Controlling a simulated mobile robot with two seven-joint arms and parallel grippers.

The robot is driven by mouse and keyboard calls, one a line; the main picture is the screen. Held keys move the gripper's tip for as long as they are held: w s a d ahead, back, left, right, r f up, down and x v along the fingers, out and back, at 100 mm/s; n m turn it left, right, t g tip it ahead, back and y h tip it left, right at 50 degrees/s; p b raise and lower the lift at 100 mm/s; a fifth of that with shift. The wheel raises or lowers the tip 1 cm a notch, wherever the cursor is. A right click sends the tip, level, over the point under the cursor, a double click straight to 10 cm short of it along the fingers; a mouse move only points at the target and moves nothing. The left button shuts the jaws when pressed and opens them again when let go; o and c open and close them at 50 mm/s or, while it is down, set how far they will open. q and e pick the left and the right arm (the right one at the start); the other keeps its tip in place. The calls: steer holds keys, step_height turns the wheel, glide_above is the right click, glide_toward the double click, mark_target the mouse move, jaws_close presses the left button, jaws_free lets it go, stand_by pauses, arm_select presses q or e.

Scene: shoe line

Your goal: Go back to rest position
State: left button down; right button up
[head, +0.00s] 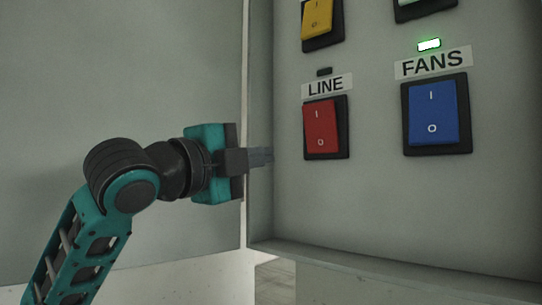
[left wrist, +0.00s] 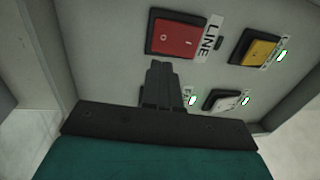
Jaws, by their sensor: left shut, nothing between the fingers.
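My left gripper (head: 262,157) is shut and empty, its fingers pointing at the panel to the left of the red LINE switch (head: 321,127). The fingers look apart from the switch. In the left wrist view the shut fingers (left wrist: 164,75) lie just below the red LINE switch (left wrist: 176,38). The small lamp (head: 324,72) above the LINE label is dark. My right gripper is in neither view.
The panel (head: 380,210) also has a blue FANS switch (head: 432,112) with a lit green lamp (head: 429,44). A yellow switch (head: 317,20) and another switch (head: 424,8) sit higher, cut by the picture's top.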

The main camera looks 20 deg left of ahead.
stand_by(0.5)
arm_select(q)
step_height(320, 180, down, 33)
steer(key=d+n+g+y, duration=0.25)
steer(key=n+g, duration=0.35)
steer(key=n, duration=0.4)
steer(key=s+a+f+n+g+y, duration=0.2)
steer(key=s+f+n+g, duration=0.25)
steer(key=s+f, duration=0.8)
steer(key=s+a+f+n+g+y, duration=0.2)
steer(key=s+f+n+g, duration=0.25)
steer(key=s+f, duration=0.75)
steer(key=w+d+f+t+h, duration=0.1)
steer(key=w+d+f+t, duration=0.2)
steer(key=w+f+t, duration=0.4)
steer(key=shift+w+f+h, duration=0.35)
steer(key=shift+w+f, duration=0.05)
steer(key=shift+f, duration=1)
